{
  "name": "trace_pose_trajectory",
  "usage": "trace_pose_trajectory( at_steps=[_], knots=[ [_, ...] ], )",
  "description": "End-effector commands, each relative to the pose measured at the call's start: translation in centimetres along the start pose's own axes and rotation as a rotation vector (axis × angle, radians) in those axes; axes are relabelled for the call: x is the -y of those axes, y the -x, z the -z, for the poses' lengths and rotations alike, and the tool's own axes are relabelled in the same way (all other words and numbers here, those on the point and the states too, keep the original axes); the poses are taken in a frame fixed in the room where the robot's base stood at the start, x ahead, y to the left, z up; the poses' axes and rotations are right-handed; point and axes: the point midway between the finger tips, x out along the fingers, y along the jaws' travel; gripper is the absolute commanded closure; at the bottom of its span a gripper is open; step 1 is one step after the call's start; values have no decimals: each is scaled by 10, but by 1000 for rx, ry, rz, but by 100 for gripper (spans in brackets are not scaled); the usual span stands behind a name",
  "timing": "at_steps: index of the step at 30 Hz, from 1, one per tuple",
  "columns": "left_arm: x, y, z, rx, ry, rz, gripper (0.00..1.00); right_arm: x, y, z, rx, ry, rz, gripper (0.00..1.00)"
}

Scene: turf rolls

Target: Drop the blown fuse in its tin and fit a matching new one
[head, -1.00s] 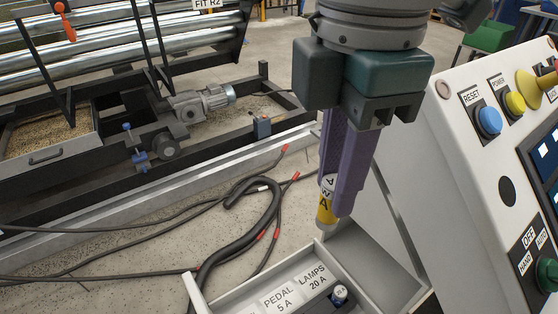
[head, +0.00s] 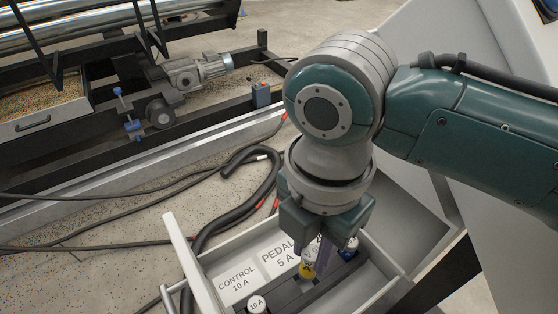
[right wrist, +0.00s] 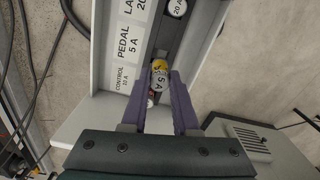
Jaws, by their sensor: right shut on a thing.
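My right gripper (head: 314,258) is shut on a fuse (head: 307,268) with a yellow band and a white part. In the right wrist view this fuse (right wrist: 159,76) shows "5 A" between the purple fingertips (right wrist: 161,88). It is upright over the middle of the black fuse block (head: 325,283), by the "PEDAL 5 A" label (head: 283,258). I cannot tell whether its lower end is seated. A white-topped fuse (head: 350,246) stands farther along the block, and a "10 A" fuse (head: 257,304) stands at the near end. I see no tin. My left gripper is not in view.
The block lies in an open grey drawer (head: 178,242) with raised walls. A "CONTROL 10 A" label (head: 238,285) is on its floor. Black cables (head: 240,207) lie on the concrete at left. A roller machine with a motor (head: 198,72) stands behind.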

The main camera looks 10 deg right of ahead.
Motion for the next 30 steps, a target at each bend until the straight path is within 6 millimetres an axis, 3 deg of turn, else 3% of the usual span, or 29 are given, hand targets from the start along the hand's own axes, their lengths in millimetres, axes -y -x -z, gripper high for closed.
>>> trace_pose_trajectory(
  at_steps=[12,25,26,30],
  knots=[
    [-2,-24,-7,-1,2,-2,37,0,-53,0,0,0,1,100],
    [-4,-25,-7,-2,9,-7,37,0,-58,0,0,0,0,100],
    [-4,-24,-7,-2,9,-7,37,0,-57,0,0,1,0,68],
    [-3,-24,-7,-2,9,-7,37,0,-57,0,0,0,0,53]
  ],
)
